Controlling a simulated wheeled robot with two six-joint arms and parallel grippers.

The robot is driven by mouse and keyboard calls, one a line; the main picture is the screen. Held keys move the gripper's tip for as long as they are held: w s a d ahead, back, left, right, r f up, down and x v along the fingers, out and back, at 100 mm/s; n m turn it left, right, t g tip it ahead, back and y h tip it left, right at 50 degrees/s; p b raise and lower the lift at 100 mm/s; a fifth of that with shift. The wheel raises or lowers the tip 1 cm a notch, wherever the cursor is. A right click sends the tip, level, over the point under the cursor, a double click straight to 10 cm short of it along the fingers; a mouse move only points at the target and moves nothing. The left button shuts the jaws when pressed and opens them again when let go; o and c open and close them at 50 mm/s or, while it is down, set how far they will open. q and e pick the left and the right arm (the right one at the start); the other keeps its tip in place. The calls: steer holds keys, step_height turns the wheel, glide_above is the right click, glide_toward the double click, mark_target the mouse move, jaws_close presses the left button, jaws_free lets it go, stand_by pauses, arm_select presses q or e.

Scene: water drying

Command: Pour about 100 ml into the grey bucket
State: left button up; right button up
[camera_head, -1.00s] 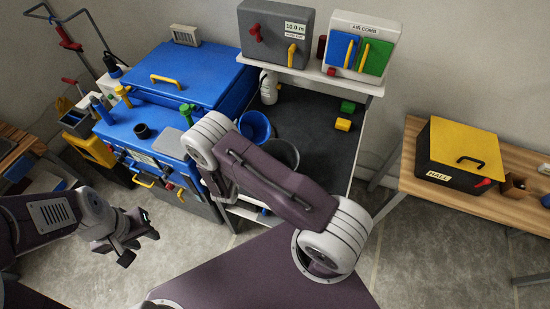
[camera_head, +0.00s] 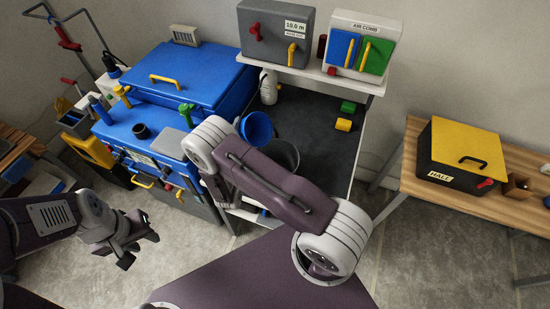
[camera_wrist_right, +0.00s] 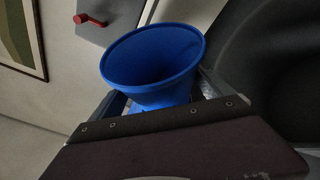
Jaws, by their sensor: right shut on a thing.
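The blue container (camera_head: 257,126) has a flared round rim and is tilted above the left part of the dark bench top. In the right wrist view the blue container (camera_wrist_right: 152,62) sits between the fingers of my right gripper (camera_wrist_right: 160,100), which is shut on it. Any liquid inside is not visible. The grey bucket (camera_head: 289,154) stands just right of and below the blue container, partly hidden by my right arm; a dark curved surface at the right of the wrist view may be it. My left gripper (camera_head: 137,246) is open and empty over the floor.
A blue cabinet (camera_head: 205,75) with green and yellow knobs stands left of the bench. A white bottle (camera_head: 268,87) and green and yellow blocks (camera_head: 345,115) are on the dark bench top (camera_head: 318,130). A yellow-lidded box (camera_head: 462,150) sits on the wooden table at right.

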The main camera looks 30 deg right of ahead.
steer(key=shift+f, duration=0.1)
steer(key=shift+r+m, duration=0.3)
steer(key=shift+m, duration=0.2)
steer(key=shift+s+d+r+m+t+h+b, duration=0.2)
steer(key=shift+r+m+t+h+b, duration=0.35)
steer(key=shift+m, duration=0.45)
stand_by(1.2)
steer(key=n+p, duration=0.1)
steer(key=n+g+y+p, duration=0.1)
steer(key=n+p, duration=0.2)
steer(key=shift+w+a+r+g+y, duration=0.25)
steer(key=shift+w, duration=0.05)
step_height(320, 180, down, 2)
steer(key=shift+w+f+n+b, duration=0.15)
steer(key=shift+n+b, duration=0.25)
steer(key=shift+b, duration=0.3)
steer(key=shift+f+n+g, duration=0.15)
steer(key=shift+n+g, duration=0.15)
steer(key=shift+g, duration=0.1)
steer(key=shift+w+a, duration=0.1)
steer(key=shift+w, duration=0.05)
steer(key=shift+w, duration=0.1)
